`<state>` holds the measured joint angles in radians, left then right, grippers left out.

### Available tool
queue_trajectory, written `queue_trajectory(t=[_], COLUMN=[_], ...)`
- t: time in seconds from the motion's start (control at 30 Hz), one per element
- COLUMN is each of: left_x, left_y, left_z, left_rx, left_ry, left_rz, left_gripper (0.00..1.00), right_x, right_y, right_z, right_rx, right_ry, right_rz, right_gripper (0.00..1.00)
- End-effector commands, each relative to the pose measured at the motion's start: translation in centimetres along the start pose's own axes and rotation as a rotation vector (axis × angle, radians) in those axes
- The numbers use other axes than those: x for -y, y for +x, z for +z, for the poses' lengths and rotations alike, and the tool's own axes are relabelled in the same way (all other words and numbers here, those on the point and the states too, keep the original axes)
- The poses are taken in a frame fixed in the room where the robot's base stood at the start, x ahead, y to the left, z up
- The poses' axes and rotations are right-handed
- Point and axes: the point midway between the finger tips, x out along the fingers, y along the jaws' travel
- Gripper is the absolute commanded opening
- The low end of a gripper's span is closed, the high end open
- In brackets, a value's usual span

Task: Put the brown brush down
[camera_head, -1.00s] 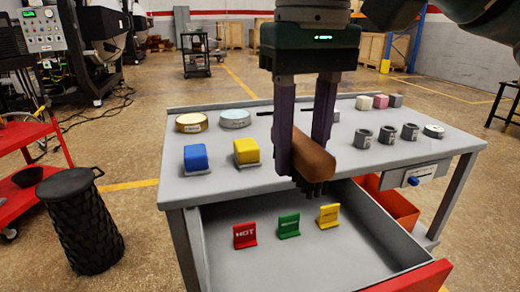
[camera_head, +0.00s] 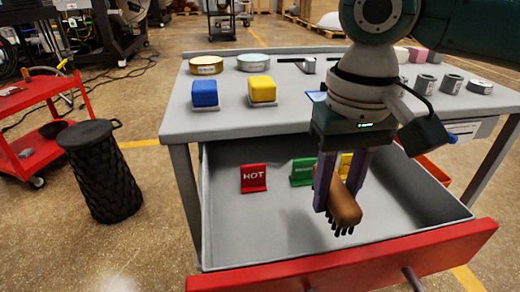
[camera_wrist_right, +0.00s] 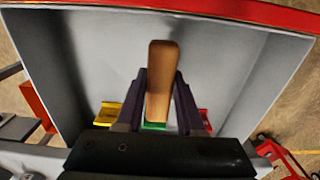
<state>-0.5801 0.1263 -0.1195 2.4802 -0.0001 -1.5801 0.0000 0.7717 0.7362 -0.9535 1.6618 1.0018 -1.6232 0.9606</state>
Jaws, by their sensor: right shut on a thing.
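The brown brush (camera_head: 345,207) has a rounded brown handle and dark bristles pointing down. My right gripper (camera_head: 338,205) is shut on the brush and holds it over the open drawer (camera_head: 285,240) of the grey table. In the right wrist view the brush (camera_wrist_right: 161,75) sits between the two fingers of my right gripper (camera_wrist_right: 162,95). The drawer floor lies beneath it; I cannot tell how large the gap is. My left gripper is not in view.
A red HOT sign (camera_head: 253,178), a green sign (camera_head: 302,171) and a partly hidden yellow sign (camera_head: 345,166) stand at the drawer's back. The drawer has a red front (camera_head: 350,258). Blue (camera_head: 204,94) and yellow blocks (camera_head: 262,89) sit on the tabletop. The drawer's left floor is clear.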

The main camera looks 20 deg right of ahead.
Motion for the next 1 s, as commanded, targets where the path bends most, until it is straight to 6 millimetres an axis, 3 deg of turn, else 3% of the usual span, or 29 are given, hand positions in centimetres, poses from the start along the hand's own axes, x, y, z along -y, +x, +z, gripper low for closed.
queue_trajectory(t=[0.3,0.67,0.7,0.93,1.0], left_x=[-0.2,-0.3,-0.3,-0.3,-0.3], left_y=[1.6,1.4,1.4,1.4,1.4], left_z=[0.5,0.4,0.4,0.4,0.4], left_rx=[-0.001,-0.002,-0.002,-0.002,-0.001], left_ry=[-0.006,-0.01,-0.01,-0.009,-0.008], left_rz=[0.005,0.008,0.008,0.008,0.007], left_gripper=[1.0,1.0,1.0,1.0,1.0], right_x=[-0.1,0.0,0.0,0.0,0.0], right_y=[4.2,4.5,4.6,4.5,4.5], right_z=[0.1,0.1,0.1,0.1,0.1], right_rx=[0.002,0.001,0.001,0.0,0.0], right_ry=[0.001,0.0,0.0,0.0,0.0], right_rz=[0.002,0.0,0.0,0.0,0.001], right_gripper=[0.0,0.0,0.38,0.64,0.67])
